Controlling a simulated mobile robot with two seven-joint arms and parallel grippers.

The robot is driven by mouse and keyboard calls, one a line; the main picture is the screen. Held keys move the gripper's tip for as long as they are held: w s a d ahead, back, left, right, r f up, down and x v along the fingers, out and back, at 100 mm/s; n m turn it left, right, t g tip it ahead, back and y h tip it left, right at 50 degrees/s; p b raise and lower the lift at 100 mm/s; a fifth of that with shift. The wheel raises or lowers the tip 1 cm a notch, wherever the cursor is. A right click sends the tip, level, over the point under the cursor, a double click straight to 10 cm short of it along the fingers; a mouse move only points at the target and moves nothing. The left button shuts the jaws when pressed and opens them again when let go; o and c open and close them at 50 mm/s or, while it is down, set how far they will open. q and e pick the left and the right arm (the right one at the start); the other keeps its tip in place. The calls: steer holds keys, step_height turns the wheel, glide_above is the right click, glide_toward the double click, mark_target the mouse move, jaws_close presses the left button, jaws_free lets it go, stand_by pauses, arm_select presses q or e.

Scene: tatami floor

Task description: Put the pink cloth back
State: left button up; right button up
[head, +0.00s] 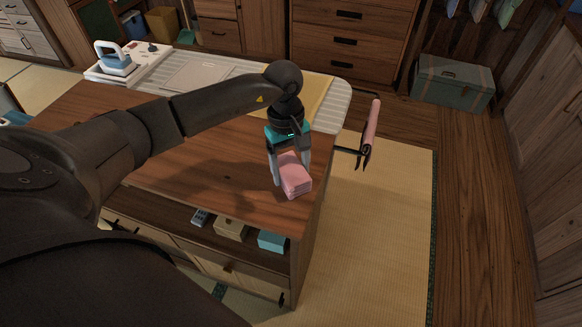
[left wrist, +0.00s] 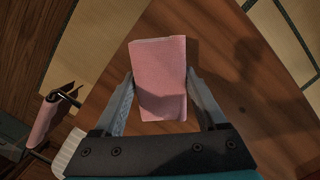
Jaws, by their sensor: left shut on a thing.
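The pink cloth (head: 296,178) is a small folded block, over the front right part of the wooden counter top (head: 215,160). My left gripper (head: 289,168) points down and is shut on it, with one finger on each side. In the left wrist view the cloth (left wrist: 159,80) lies between the two fingers, with the wood below it. I cannot tell whether its underside touches the wood. My right gripper is not in view.
A pink roll (head: 371,124) sits on a black bar off the counter's right side. An iron (head: 115,60) stands on the white board at the back left. An open shelf below holds a teal box (head: 272,241), a tan box (head: 231,229) and a remote (head: 201,217).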

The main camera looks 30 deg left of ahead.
mark_target(287, 162)
arm_select(q)
steer(key=shift+f, duration=0.15)
steer(key=o, duration=1.1)
steer(key=r, duration=0.4)
steer(key=a+r, duration=0.1)
steer(key=r, duration=0.3)
steer(key=w+r, duration=0.1)
steer(key=r, duration=0.3)
steer(key=shift+a+r+p, duration=0.15)
steer(key=shift+a+p, duration=0.15)
